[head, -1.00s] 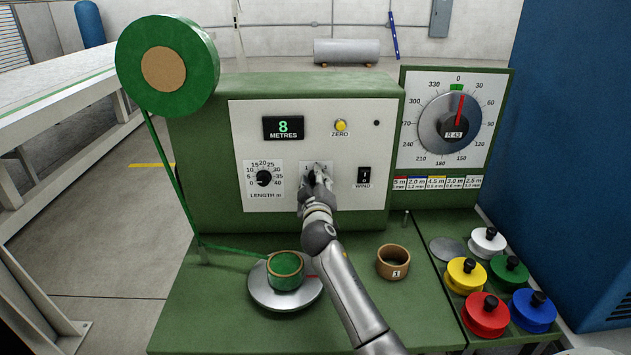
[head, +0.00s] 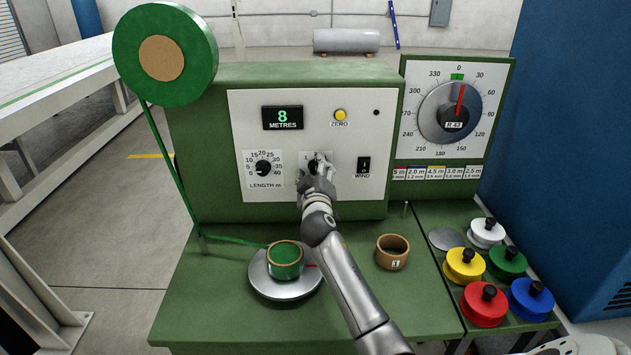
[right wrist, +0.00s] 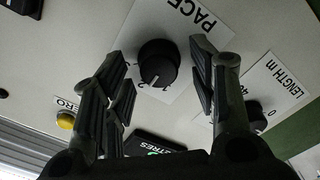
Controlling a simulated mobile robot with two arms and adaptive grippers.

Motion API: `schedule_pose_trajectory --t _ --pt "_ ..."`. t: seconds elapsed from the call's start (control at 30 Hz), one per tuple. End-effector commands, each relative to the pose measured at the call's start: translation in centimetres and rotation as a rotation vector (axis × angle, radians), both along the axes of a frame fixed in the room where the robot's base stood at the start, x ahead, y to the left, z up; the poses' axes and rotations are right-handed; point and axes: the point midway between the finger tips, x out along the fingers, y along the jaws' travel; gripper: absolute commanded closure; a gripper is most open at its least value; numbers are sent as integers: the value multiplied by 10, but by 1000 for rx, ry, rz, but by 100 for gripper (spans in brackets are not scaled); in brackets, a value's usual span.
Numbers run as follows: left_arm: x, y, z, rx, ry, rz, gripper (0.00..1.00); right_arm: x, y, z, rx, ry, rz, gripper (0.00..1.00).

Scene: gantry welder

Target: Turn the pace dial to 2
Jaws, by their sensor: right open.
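The black pace dial (right wrist: 158,62) sits on a white plate marked PACE, on the light front panel (head: 240,110). In the right wrist view its white pointer line points down the picture, towards the printed 1 and 2; I cannot tell exactly which it lines up with. My right gripper (right wrist: 160,75) is open, with its fingers to either side of the dial and no clear contact. In the head view the right gripper (head: 318,172) partly hides the dial and its plate. My left gripper is not in view.
The length dial (head: 264,169) is left of the gripper and the wind switch (head: 364,168) right of it. The yellow zero button (head: 340,115) and the display (head: 283,117) reading 8 are above. A turntable (head: 262,289) and cardboard ring (head: 392,252) stand below, near my forearm.

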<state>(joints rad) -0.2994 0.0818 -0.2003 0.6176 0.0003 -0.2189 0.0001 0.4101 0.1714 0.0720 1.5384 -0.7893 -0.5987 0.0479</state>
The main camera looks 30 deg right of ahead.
Motion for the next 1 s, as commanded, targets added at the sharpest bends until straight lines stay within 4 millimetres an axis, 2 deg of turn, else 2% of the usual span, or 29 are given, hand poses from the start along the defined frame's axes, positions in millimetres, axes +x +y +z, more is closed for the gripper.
schedule_pose_trajectory --t 0.17,0.6,0.8,1.0 --pt "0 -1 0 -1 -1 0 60 -18 12 -2 1 1 1 47" --pt "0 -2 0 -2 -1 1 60 -85 53 -2 2 3 1 47" --pt "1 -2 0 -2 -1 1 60 -98 60 -1 2 1 1 47" --pt "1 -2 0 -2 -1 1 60 -99 61 -1 1 1 0 47"
